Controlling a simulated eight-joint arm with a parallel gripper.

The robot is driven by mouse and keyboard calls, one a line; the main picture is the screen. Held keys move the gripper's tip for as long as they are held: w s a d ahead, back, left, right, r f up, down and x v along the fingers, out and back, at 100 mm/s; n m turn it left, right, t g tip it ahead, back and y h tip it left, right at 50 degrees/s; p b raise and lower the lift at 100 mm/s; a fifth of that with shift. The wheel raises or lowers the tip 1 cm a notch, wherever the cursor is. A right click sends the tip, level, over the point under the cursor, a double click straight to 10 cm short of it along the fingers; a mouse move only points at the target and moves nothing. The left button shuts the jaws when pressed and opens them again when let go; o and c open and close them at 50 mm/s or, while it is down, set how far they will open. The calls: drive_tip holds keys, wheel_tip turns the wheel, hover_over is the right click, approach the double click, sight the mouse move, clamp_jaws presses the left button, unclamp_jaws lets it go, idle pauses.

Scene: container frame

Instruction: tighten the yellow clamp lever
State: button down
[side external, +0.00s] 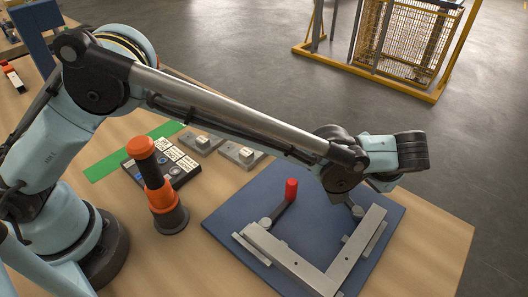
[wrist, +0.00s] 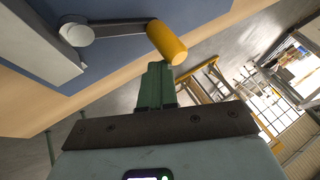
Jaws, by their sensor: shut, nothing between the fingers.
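The yellow clamp lever (wrist: 167,42) shows in the wrist view as a yellow knob on a dark arm, joined to a round grey pivot (wrist: 76,31). In the side external view the yellow knob is hidden by my arm; a short dark lever part (side external: 355,210) shows below it. My gripper (wrist: 157,68) has its green fingers shut and empty. The fingertips are just below the yellow knob in the wrist view; I cannot tell whether they touch it. The fingers are hidden in the side external view.
A red-knobbed lever (side external: 290,190) stands left of my wrist on the blue plate (side external: 222,210). A grey metal frame (side external: 316,276) sits on the plate. An orange and black post (side external: 160,190) and a button box (side external: 170,165) stand farther left. The table's right side (side external: 430,260) is clear.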

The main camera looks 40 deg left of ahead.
drive_tip(key=shift+s+a, duration=0.5)
drive_tip(key=shift+s, duration=0.2)
idle(0.5)
drive_tip(key=shift+r, duration=0.1)
idle(0.4)
drive_tip(key=v, duration=1.1)
drive_tip(key=w+a+f+g+h, duration=0.3)
drive_tip(key=w+a+g+h, duration=0.2)
drive_tip(key=w+a+g, duration=0.3)
drive_tip(key=shift+n, duration=0.3)
drive_tip(key=shift+w+d+x, duration=0.1)
drive_tip(key=shift+d+x, duration=0.1)
drive_tip(key=shift+x, duration=1.4)
drive_tip(key=shift+w+d+x, duration=0.1)
drive_tip(key=shift+d+x, duration=0.05)
drive_tip(key=shift+x, duration=1.5)
drive_tip(key=shift+w+d+x, duration=0.1)
drive_tip(key=shift+d+x, duration=0.1)
drive_tip(key=shift+x, duration=1.4)
drive_tip(key=shift+f, duration=0.1)
